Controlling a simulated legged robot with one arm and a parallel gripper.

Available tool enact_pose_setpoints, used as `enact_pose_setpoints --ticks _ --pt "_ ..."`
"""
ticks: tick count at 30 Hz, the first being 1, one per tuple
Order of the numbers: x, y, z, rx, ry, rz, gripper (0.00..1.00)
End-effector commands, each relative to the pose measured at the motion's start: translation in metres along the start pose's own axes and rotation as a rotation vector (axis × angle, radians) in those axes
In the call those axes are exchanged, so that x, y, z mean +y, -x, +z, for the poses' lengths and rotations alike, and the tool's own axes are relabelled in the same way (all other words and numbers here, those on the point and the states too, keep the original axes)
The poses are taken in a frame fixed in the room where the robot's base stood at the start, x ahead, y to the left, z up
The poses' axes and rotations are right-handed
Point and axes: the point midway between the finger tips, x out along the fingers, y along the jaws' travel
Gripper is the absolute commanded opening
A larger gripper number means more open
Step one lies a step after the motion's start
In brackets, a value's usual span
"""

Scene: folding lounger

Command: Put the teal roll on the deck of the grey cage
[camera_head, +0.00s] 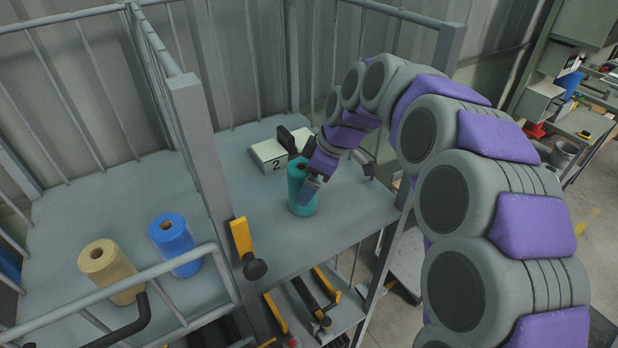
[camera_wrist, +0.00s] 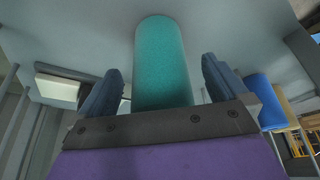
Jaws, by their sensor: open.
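The teal roll (camera_head: 301,188) appears to stand upright on the grey deck (camera_head: 352,205) of the grey cage (camera_head: 200,140), in its right-hand section near the front edge. My gripper (camera_head: 298,166) is at the roll, its jaws open with one finger on each side of it. In the wrist view the teal roll (camera_wrist: 165,65) lies between the two spread fingers (camera_wrist: 162,85), with gaps visible on both sides. The roll's near end is hidden behind the gripper's palm edge in that view.
A pale box marked 2 (camera_head: 278,153) lies just behind the teal roll. A blue roll (camera_head: 174,244) and a tan roll (camera_head: 110,270) stand in the left section, beyond a grey post (camera_head: 203,150). Bars line the back. Deck right of the teal roll is clear.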

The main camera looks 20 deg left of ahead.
Motion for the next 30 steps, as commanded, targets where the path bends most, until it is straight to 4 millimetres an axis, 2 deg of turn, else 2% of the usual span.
enact_pose_setpoints --ticks 3,7,15,21,30 --pt "0.001 0.001 -0.005 -0.005 0.002 0.0 1.0" --pt "0.002 0.016 -0.008 -0.006 0.002 0.003 1.0" --pt "0.002 0.071 -0.005 -0.002 0.001 0.006 1.0" --pt "0.001 0.102 0.001 0.002 0.001 0.003 1.0" --pt "0.001 0.115 -0.007 -0.005 0.002 -0.001 1.0"
